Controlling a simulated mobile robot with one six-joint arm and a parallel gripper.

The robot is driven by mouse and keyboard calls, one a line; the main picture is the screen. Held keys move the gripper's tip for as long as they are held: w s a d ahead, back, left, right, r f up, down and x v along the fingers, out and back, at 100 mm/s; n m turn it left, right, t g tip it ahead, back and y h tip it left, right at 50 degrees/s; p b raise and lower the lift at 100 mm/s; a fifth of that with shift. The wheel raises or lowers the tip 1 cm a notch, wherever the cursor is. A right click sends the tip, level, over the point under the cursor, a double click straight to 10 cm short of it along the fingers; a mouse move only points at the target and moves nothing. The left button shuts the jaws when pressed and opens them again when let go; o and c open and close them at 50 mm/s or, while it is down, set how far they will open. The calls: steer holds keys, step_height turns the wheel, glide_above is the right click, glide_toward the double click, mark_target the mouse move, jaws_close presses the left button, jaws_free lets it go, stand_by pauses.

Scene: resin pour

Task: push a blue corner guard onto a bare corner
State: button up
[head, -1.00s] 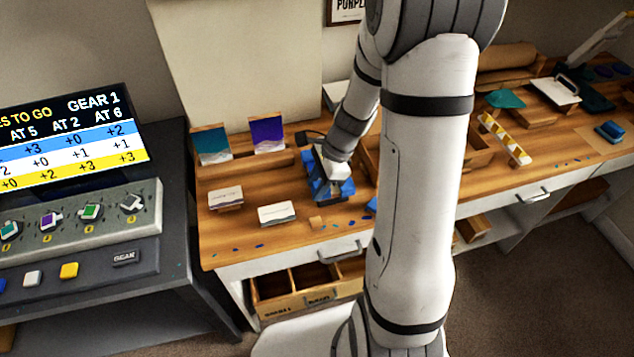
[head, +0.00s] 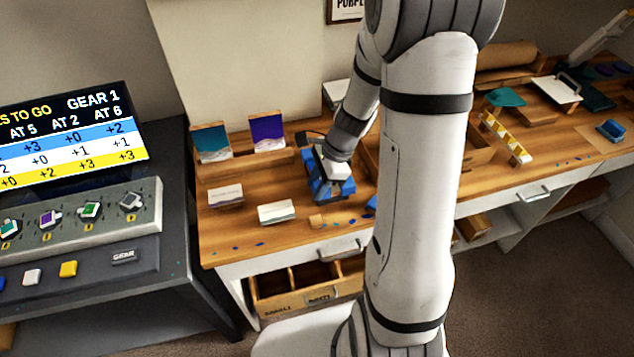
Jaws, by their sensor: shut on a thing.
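My gripper (head: 334,172) is at the middle of the wooden bench, pointing down over a blue and dark piece (head: 318,188) on the bench top. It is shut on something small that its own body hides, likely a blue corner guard. Blue shows around and below the jaws, and I cannot tell the held guard from the other blue parts. Another blue piece (head: 370,203) lies to the right, partly behind my arm. Whether any corner is bare cannot be seen at this size.
An open divided drawer (head: 310,285) juts out below. A control console (head: 80,230) is at left. My arm hides part of the bench's middle.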

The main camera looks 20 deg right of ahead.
steer(key=shift+f+b, duration=0.3)
steer(key=shift+f, duration=0.3)
steer(key=shift+w+d+f, duration=0.1)
steer(key=shift+d, duration=0.05)
stand_by(0.8)
steer(key=o, duration=1.1)
step_height(320, 180, up, 8)
steer(key=p, duration=0.7)
jaws_close()
